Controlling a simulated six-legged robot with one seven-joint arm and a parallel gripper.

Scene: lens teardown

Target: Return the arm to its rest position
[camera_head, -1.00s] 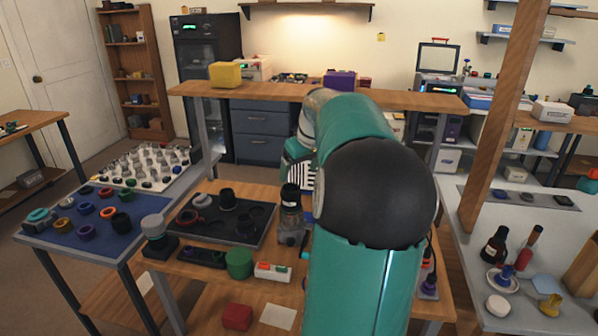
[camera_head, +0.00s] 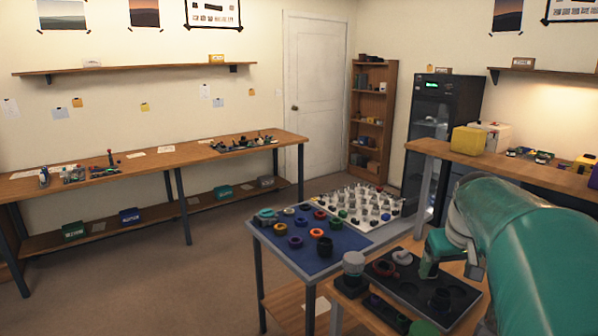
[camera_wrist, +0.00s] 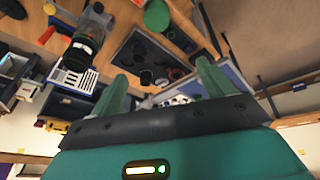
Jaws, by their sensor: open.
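My teal arm (camera_head: 530,235) comes in from the right side of the head view and reaches over the workbench. Part of my gripper shows beside the dark tray (camera_head: 465,300). In the wrist view my gripper (camera_wrist: 162,70) has its two green fingers apart, with nothing held between them. Beyond the fingers lies the dark tray (camera_wrist: 140,47) with round lens parts. My fingertips look apart from the tray, but their exact height cannot be told.
A blue mat (camera_head: 296,258) with several coloured rings lies left of the tray, beside a white board (camera_head: 378,228) of small parts. A dark bottle (camera_wrist: 84,45) and a green cylinder (camera_wrist: 157,15) stand near my gripper. Open floor (camera_head: 185,290) lies left.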

